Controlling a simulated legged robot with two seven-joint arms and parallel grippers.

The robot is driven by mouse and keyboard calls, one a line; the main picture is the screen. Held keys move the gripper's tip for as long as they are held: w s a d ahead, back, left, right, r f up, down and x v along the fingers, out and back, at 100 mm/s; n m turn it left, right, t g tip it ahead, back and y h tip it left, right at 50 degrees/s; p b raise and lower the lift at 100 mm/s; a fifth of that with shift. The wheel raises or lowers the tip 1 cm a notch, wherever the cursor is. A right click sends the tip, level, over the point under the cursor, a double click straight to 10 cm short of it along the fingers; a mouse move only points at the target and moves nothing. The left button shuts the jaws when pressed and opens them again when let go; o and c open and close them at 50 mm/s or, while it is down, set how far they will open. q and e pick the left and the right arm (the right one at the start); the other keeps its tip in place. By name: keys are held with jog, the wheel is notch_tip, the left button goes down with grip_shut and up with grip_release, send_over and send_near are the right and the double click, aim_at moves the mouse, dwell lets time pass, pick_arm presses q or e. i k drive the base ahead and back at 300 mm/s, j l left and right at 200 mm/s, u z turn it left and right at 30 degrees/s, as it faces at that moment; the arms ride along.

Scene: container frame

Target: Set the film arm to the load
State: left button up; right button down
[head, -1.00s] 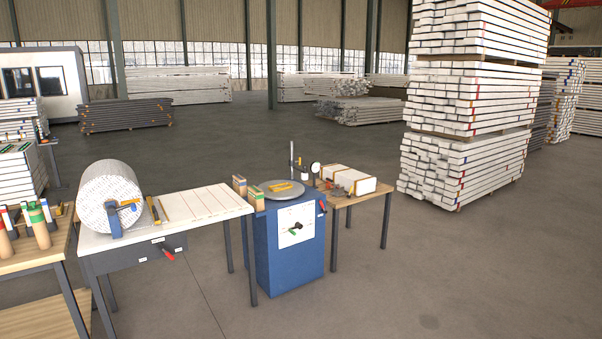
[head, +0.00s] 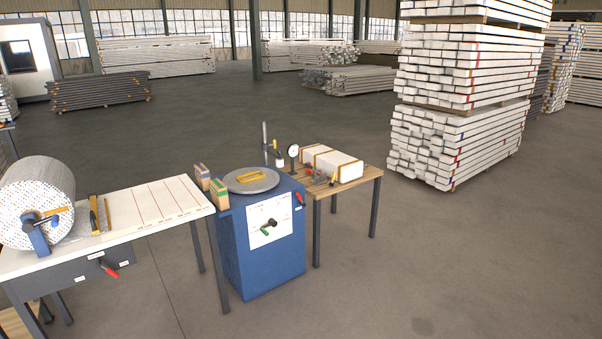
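Neither of my grippers shows in the head view. No part is clearly marked as the film arm. A large white patterned roll (head: 38,196) lies on the left table, with a blue bracket (head: 36,236) and a yellow-orange bar (head: 54,211) at its near end.
The white-topped table (head: 124,225) has a red-handled lever (head: 108,268) on its front. Two small boxes (head: 218,194), a grey post (head: 264,140) and a dial gauge (head: 293,152) stand near the plate. A tall stack of white bars (head: 450,150) stands at back right. Open floor (head: 430,270) lies in front.

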aim_at(280, 161)
jog(key=i+l+z, duration=0.2)
jog(key=i, duration=1.05)
jog(key=i+l+z, duration=0.15)
jog(key=i, duration=1.15)
jog(key=i+u, duration=0.3)
jog(key=i, duration=0.2)
jog(key=i+u, duration=0.35)
jog(key=i, duration=0.15)
jog(key=i+l+u, duration=0.3)
jog(key=i, duration=0.2)
jog(key=i+l+u, duration=0.3)
jog(key=i, duration=0.15)
jog(key=i+l+u, duration=0.1)
jog(key=i+u, duration=0.15)
jog(key=i, duration=0.1)
